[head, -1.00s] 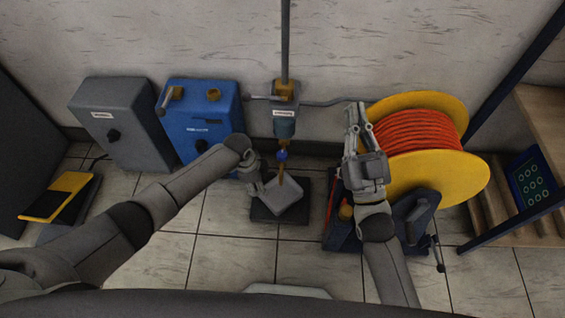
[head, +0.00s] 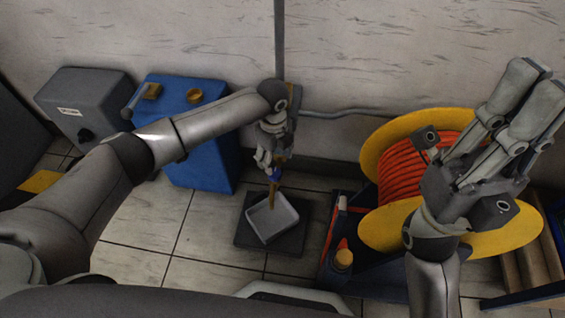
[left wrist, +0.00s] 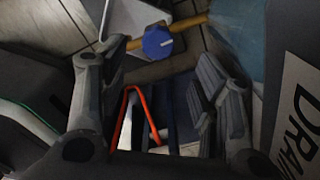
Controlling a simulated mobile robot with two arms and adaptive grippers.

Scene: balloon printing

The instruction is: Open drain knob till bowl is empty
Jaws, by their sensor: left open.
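The blue drain knob (head: 275,172) sits on a brass pipe (head: 273,191) on the wall-side fixture; the knob also shows in the left wrist view (left wrist: 158,42). My left gripper (head: 264,160) is open beside the knob, and its arm hides the upper fixture. In the left wrist view the knob lies beyond the gap between the open fingers (left wrist: 160,65), apart from them. The square grey bowl (head: 273,218) stands below the pipe; I cannot tell whether it holds liquid. My right gripper (head: 512,112) is raised at the right, its fingers close together in view.
A dark flat base (head: 290,246) lies under the bowl. A blue box (head: 205,160) and a grey box (head: 85,100) stand left by the wall. A yellow reel with orange cable (head: 400,170) stands right. Part of a label reading "DRAI" (left wrist: 300,120) shows in the left wrist view.

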